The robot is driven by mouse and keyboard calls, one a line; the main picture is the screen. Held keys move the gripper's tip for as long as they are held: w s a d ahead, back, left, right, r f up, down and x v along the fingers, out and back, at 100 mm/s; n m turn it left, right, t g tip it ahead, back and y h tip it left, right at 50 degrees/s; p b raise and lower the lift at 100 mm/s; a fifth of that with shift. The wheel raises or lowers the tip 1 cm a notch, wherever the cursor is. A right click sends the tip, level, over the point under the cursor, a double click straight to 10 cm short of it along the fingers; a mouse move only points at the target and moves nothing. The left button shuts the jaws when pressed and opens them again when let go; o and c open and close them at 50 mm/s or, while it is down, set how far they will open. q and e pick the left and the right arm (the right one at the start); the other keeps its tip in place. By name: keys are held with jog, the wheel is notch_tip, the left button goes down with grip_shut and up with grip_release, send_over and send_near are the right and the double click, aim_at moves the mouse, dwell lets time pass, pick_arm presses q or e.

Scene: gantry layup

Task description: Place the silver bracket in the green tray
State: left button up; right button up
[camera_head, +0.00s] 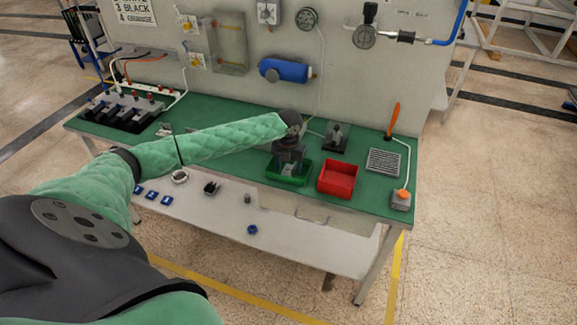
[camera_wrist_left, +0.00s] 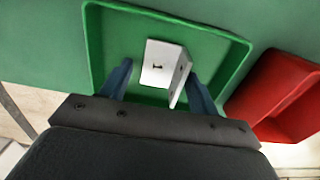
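The silver bracket (camera_wrist_left: 163,66) is an L-shaped metal piece with small slots. In the left wrist view it appears to rest on the floor of the green tray (camera_wrist_left: 97,45), inside its walls. My left gripper (camera_wrist_left: 158,82) is open, with its blue fingers on either side of the bracket. A gap shows between the left-hand finger and the bracket; the other finger is close to its edge. In the head view my left gripper (camera_head: 289,165) is over the green tray (camera_head: 290,182) and partly hides the inside. My right gripper is not in view.
A red bin (camera_head: 338,179) stands just right of the green tray. A grey grate (camera_head: 383,161), an orange-button box (camera_head: 401,199) and a black fixture (camera_head: 336,138) are nearby. The wall panel with a blue cylinder (camera_head: 285,70) rises behind. A lower shelf holds small parts.

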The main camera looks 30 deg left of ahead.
pick_arm(q)
jog(key=shift+r, duration=0.1)
jog(key=shift+r, duration=0.25)
notch_tip(320, 180, up, 6)
jog(key=b, duration=0.2)
jog(key=shift+f+b, duration=0.15)
jog(key=shift+b, duration=0.15)
notch_tip(320, 180, up, 6)
jog(key=b, duration=0.1)
send_over(288, 171)
jog(key=shift+w+f, duration=0.1)
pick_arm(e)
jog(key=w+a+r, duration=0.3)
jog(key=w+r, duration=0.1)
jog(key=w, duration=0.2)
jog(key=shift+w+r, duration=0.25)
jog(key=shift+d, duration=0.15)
